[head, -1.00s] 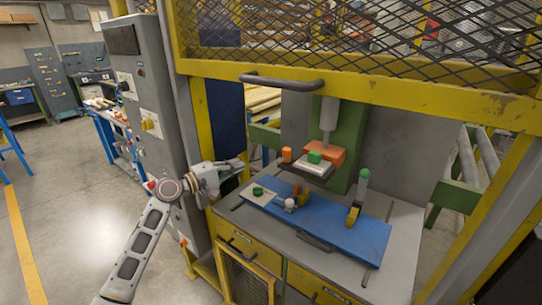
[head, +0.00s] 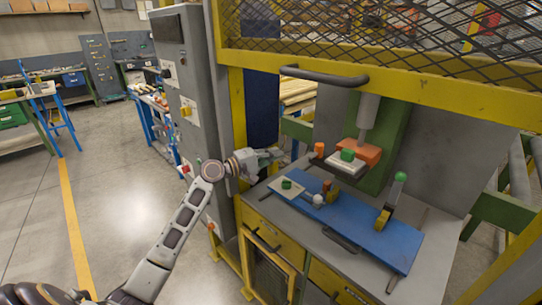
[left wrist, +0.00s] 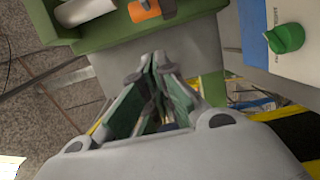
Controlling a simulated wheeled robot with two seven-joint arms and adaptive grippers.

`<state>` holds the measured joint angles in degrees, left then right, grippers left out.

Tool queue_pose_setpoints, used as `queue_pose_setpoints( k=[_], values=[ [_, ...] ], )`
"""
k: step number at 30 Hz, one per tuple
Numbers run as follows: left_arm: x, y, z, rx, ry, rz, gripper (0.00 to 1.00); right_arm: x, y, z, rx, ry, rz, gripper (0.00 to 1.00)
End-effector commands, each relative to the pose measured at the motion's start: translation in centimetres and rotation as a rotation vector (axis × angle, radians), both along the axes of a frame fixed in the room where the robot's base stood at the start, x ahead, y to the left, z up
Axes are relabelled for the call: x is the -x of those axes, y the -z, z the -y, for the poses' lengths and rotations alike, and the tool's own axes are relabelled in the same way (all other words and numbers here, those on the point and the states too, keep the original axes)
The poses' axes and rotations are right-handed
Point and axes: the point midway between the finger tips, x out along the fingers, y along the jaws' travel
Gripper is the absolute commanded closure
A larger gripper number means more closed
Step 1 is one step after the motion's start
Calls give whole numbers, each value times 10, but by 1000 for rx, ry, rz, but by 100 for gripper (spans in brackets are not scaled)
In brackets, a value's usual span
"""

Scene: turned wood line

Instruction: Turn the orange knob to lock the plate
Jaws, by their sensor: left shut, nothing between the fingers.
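In the head view an orange upright knob (head: 320,149) stands at the left of a pale plate (head: 345,166) with a green block (head: 348,155), below an orange press block (head: 368,151). A smaller orange piece (head: 326,186) is on the blue board (head: 360,228), beside a white round part (head: 318,199). I cannot tell which orange piece locks a plate. My left gripper (head: 278,154) is shut and empty, left of the orange knob and apart from it. Its fingers (left wrist: 155,62) meet in the left wrist view. My right gripper is out of view.
A light plate with a green knob (head: 286,184) lies at the board's left end; the knob also shows in the left wrist view (left wrist: 286,38). A green-topped lever (head: 400,178) stands at right. A grey cabinet (head: 185,75) and yellow frame posts stand close to my left arm.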

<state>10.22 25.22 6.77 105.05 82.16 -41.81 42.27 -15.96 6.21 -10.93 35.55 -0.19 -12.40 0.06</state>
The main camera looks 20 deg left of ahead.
Motion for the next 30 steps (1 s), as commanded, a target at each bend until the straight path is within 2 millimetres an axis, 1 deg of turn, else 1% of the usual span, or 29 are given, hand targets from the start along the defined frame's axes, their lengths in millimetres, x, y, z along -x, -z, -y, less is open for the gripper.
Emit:
queue_pose_setpoints(
  k=[3,8,18,24,30],
  values=[
    [-11,-1,7,2,0,0,100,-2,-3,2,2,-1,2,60],
    [-24,-1,16,1,0,0,100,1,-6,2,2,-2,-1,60],
    [-50,0,34,1,0,-1,100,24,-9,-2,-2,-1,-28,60],
    [-62,-1,42,1,0,0,100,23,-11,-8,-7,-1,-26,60],
    [-54,-1,59,-1,1,-1,100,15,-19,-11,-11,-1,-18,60]
  ],
)
